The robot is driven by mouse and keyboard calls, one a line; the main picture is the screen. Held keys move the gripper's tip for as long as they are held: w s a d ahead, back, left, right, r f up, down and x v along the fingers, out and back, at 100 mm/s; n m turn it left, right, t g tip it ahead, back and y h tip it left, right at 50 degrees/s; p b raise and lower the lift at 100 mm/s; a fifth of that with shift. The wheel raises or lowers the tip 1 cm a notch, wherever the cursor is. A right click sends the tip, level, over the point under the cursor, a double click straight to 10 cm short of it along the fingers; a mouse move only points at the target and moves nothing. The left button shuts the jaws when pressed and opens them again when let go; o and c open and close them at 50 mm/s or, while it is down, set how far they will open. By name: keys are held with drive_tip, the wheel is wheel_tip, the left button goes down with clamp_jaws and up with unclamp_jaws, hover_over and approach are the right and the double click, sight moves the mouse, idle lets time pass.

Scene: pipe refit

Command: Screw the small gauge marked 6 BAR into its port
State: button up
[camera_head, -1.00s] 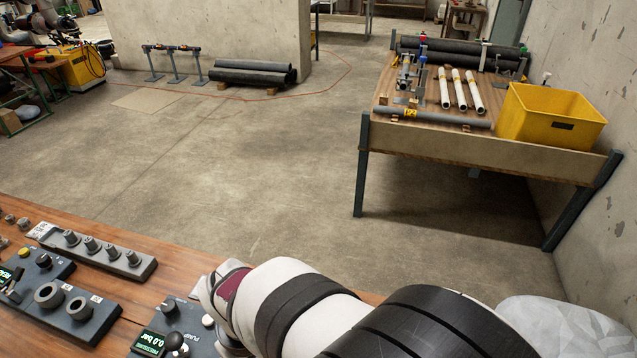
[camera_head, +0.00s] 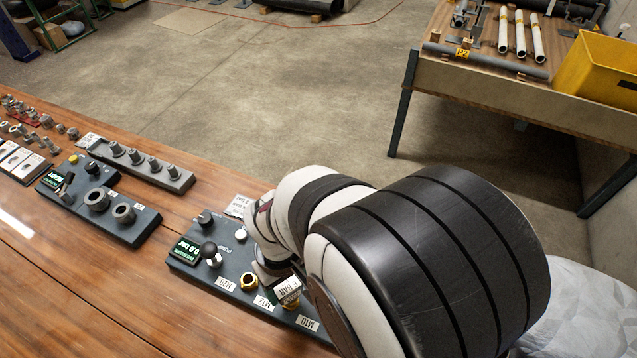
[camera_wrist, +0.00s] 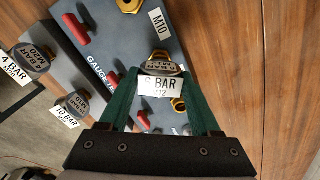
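The small gauge with the white 6 BAR M12 tag (camera_wrist: 160,86) is between the green fingertips of my gripper (camera_wrist: 160,72) in the wrist view. The fingers are shut on it. In the head view its tag (camera_head: 287,287) shows beside my wrist, over the gauge test panel (camera_head: 215,268). A brass port (camera_wrist: 161,54) lies right behind the gauge, by the middle of the port row. Another brass port (camera_head: 249,282) is bare beside it. The M12 label (camera_head: 262,303) is close by. Whether the gauge's thread touches the port is hidden.
Gauges tagged 4 BAR (camera_wrist: 32,60) and 10 BAR (camera_wrist: 76,103) stand left in the wrist view. Red handles (camera_wrist: 76,28) rise close to the fingers. A black knob (camera_head: 208,250) stands on the panel. A grey rack (camera_head: 150,169) and ring block (camera_head: 110,207) stand further left.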

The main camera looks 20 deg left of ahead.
clamp_jaws()
drive_tip(key=m, duration=1.2)
drive_tip(key=m, duration=0.6)
drive_tip(key=o, duration=1.2)
unclamp_jaws()
drive_tip(key=shift+c, duration=0.2)
